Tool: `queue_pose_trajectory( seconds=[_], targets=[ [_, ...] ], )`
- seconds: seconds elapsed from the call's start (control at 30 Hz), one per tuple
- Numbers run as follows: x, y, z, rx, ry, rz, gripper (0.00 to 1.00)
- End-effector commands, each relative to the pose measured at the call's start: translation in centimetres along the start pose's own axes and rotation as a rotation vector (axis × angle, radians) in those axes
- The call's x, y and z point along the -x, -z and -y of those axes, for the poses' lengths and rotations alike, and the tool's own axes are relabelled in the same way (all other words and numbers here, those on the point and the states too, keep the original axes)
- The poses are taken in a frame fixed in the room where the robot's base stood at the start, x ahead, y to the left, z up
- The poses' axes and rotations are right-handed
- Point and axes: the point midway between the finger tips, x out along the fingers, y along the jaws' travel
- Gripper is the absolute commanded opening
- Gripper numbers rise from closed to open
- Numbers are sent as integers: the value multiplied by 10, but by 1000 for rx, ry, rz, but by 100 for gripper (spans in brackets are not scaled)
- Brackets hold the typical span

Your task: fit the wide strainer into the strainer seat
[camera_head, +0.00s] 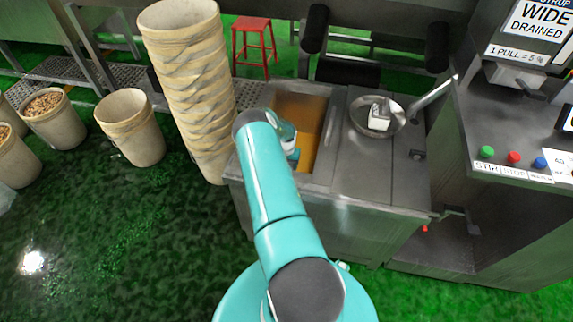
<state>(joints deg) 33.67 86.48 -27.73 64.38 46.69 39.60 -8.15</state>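A round, shallow metal pan with a long handle, which looks like the wide strainer (359,119), rests on the metal counter right of the tank. Its handle points up and right. A small white block with dark marks (379,116) sits in it. I cannot tell for sure which part is the strainer seat; an open rectangular tank (318,109) with amber liquid lies left of the pan. My teal arm reaches over the tank's left side. The end of my arm with my gripper (292,154) is at the tank, left of and apart from the pan; its fingers are hidden.
A tall stack of tan buckets (187,75) stands close left of the tank. Single buckets (131,127) stand further left. A console (520,120) with coloured buttons and a "WIDE DRAINED" sign is at the right. A red stool (254,40) is behind. Green floor at the front left is clear.

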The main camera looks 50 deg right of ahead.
Motion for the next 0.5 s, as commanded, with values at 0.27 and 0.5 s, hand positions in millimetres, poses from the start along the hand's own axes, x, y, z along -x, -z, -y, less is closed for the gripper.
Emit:
queue_pose_trajectory(
  seconds=[0.27, 0.5],
  targets=[
    [-6, 1, 0, 0, 1, -1, 34],
    [-12, 0, 0, -1, 0, 0, 34]
  ],
)
